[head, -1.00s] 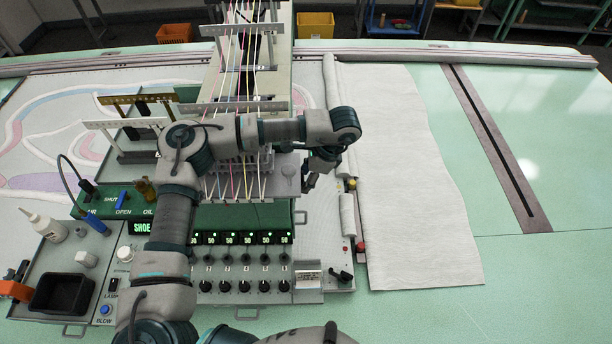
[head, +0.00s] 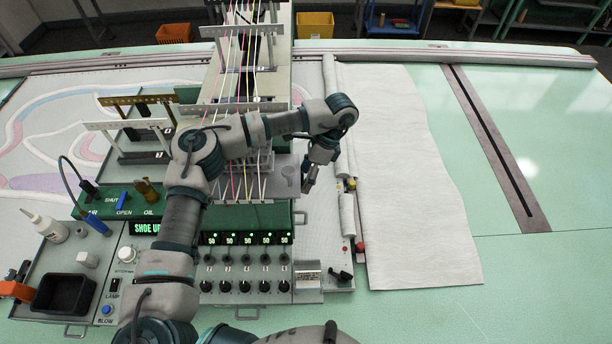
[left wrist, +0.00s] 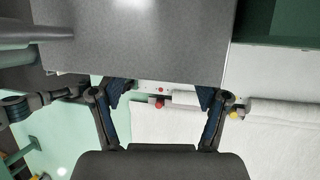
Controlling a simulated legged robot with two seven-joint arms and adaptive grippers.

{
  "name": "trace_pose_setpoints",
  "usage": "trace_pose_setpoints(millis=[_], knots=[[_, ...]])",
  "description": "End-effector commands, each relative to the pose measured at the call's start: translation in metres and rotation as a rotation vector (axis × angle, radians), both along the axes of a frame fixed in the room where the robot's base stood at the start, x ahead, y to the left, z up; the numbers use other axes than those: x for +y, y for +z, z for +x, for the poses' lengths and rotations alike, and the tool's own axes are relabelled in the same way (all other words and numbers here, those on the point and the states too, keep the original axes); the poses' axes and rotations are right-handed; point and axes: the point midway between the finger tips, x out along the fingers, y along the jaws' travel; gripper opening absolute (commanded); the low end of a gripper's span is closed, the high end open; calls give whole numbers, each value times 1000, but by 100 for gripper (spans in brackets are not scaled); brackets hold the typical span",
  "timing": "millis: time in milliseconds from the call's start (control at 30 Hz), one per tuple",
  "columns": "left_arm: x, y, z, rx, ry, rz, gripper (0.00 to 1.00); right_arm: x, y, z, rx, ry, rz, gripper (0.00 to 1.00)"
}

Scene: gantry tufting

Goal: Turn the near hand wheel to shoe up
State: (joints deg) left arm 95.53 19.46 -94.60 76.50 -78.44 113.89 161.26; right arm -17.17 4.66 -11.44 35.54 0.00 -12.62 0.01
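My left gripper (head: 308,187) is at the right end of the tufting head's grey plate (head: 283,190), pointing down and towards me. In the left wrist view its two fingers (left wrist: 160,98) are apart, with nothing visibly held between them. The edge of a grey plate (left wrist: 140,45) lies just beyond the fingertips. I cannot clearly make out the near hand wheel; the gripper or the plate may hide it. A pale round shape (head: 290,175) shows on the plate, possibly a reflection. The green display (head: 144,228) reads "SHOE U", its end covered by my arm.
A control panel with several knobs (head: 245,286) stands in front of the head. White cloth (head: 400,180) lies farther right. A black tray (head: 62,293) is at the lower left.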

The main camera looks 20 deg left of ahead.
Motion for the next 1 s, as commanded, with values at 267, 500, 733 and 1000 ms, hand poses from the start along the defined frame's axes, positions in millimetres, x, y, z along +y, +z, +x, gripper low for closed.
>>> trace_pose_setpoints(millis=[267,500,733,1000], knots=[[-1,1,0,1,0,0,76,2,0,-1,-1,0,2,40],[-12,33,12,-3,1,1,76,1,0,-1,-1,0,1,40],[-28,80,30,-4,2,4,76,1,0,-1,-1,0,1,40],[-37,104,39,1,0,2,76,1,0,-1,-1,0,1,40]])
